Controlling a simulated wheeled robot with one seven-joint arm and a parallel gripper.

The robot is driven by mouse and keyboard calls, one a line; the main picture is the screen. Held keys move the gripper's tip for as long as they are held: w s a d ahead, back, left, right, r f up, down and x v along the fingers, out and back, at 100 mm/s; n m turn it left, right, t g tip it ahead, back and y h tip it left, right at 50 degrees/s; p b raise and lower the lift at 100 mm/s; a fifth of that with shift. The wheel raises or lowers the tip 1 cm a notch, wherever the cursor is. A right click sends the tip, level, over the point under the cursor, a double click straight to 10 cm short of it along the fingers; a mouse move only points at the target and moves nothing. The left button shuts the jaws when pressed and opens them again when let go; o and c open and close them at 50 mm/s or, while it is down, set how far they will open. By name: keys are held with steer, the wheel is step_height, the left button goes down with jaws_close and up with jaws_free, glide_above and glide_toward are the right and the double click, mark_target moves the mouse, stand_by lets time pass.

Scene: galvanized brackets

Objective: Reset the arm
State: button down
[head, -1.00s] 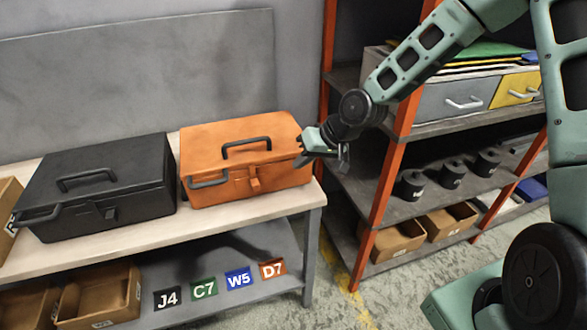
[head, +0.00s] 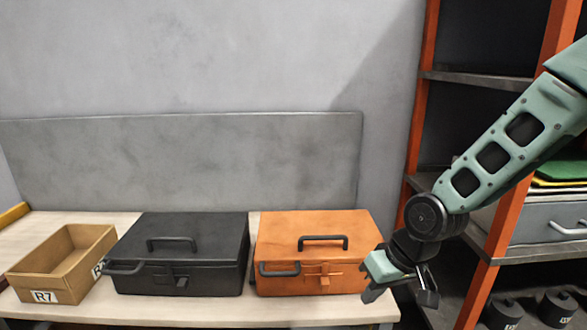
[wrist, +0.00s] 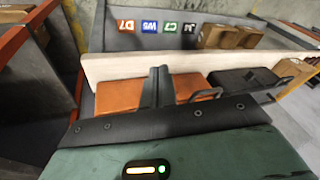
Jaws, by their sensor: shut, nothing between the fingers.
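My gripper (head: 428,297) hangs at the right front corner of the orange toolbox (head: 312,252) in the head view, and its jaws are shut and empty. In the wrist view the closed fingers (wrist: 157,85) stand together in front of the orange toolbox (wrist: 120,91). Whether the gripper touches the toolbox I cannot tell. My arm reaches in from the right of the head view.
A black toolbox (head: 182,254) and a cardboard bin (head: 66,262) marked R7 stand left on the bench (head: 205,315). An orange-post shelf rack (head: 492,245) stands to the right, behind my arm. Label cards (wrist: 150,27) lie on the lower shelf in the wrist view.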

steer(key=s+a+r+n+g+h, duration=0.1)
steer(key=s+r, duration=0.3)
steer(key=s, duration=0.7)
steer(key=s+a+r+n+g+h, duration=0.1)
steer(key=s+r, duration=0.3)
steer(key=s, duration=0.6)
steer(key=shift+s+r+n+h, duration=0.35)
steer(key=shift+n+h, duration=0.15)
steer(key=shift+n, duration=0.3)
